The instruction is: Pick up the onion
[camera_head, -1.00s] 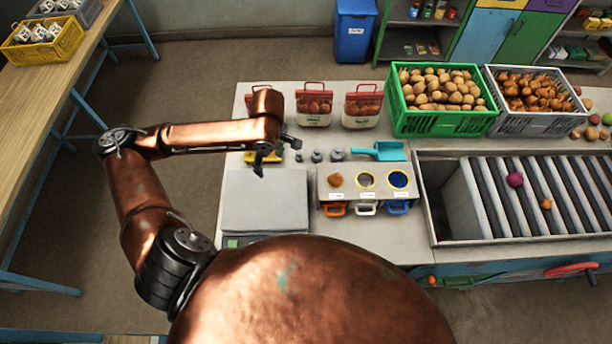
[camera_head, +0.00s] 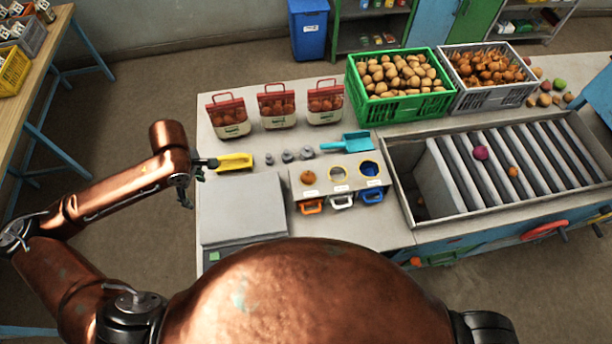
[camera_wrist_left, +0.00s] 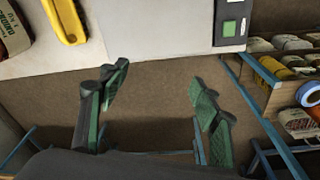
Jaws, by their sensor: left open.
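A small orange-brown onion (camera_head: 513,172) lies on the grey roller bed (camera_head: 556,152) at the right, beside a round magenta item (camera_head: 480,153). Another orange-brown round item (camera_head: 307,177) sits at the left hole of the three-hole block (camera_head: 345,194). My left gripper (camera_head: 197,182) is at the table's left edge, beside the scale, far left of the roller bed. In the left wrist view its fingers (camera_wrist_left: 160,95) are spread wide with nothing between them, over the floor. My right gripper does not show.
A grey crate of onions (camera_head: 478,103) and a green crate of potatoes (camera_head: 372,112) stand at the back. Three filled bags (camera_head: 277,108), a yellow scoop (camera_head: 234,161), a blue scoop (camera_head: 350,141) and a flat scale (camera_head: 243,210) are on the table.

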